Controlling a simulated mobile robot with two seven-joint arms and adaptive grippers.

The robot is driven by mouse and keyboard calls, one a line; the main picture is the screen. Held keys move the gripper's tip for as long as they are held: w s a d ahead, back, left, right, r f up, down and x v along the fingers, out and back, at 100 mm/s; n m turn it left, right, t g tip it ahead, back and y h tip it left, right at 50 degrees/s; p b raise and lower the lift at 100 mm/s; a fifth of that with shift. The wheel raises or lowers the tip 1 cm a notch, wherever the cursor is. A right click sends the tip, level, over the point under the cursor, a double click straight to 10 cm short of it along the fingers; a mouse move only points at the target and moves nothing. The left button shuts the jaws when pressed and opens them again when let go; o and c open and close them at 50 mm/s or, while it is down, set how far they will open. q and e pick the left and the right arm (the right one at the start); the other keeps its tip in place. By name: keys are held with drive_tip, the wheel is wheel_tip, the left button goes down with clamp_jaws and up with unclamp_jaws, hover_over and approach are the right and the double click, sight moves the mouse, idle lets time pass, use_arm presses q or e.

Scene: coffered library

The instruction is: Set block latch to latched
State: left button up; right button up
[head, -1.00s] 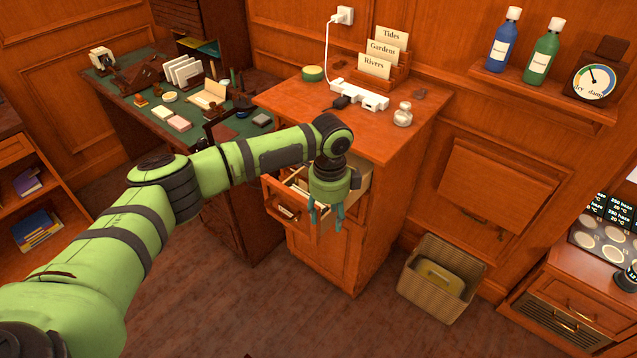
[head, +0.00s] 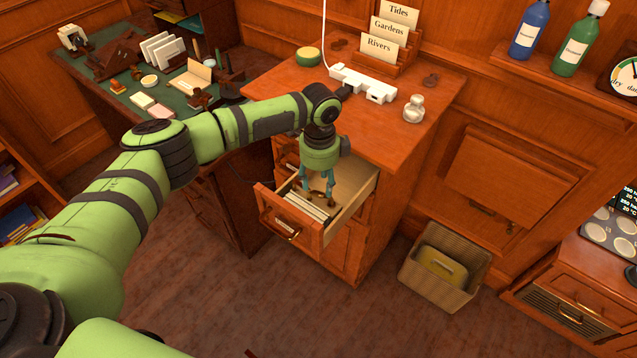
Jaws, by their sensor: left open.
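The drawer (head: 265,206) of the wooden cabinet is pulled out, with pale upright cards (head: 307,204) near its front. My left gripper (head: 317,193) points down into the drawer behind the cards. Its teal fingers are apart. A small dark piece (head: 322,196) shows between and beside the fingertips; it may belong to the block, but I cannot make out a latch or its position. Whether the fingers touch it is unclear. My right gripper is out of view.
The cabinet top (head: 290,90) bears a white power strip (head: 362,84), a glass bottle (head: 413,108), a green round tin (head: 308,57) and a card holder (head: 385,60). A basket (head: 440,285) stands on the floor at right. A cluttered desk is at left.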

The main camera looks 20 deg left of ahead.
sight(319, 196)
use_arm(q)
drive_tip(key=f, duration=0.3)
drive_tip(key=shift+s+d+f+p, duration=0.1)
drive_tip(key=shift+s+p, duration=0.2)
drive_tip(key=shift+p, duration=0.05)
drive_tip(key=shift+w+f, duration=0.15)
drive_tip(key=shift+f, duration=0.2)
drive_tip(key=shift+w+f, duration=0.1)
drive_tip(key=shift+f, duration=0.1)
drive_tip(key=shift+r, duration=0.1)
clamp_jaws()
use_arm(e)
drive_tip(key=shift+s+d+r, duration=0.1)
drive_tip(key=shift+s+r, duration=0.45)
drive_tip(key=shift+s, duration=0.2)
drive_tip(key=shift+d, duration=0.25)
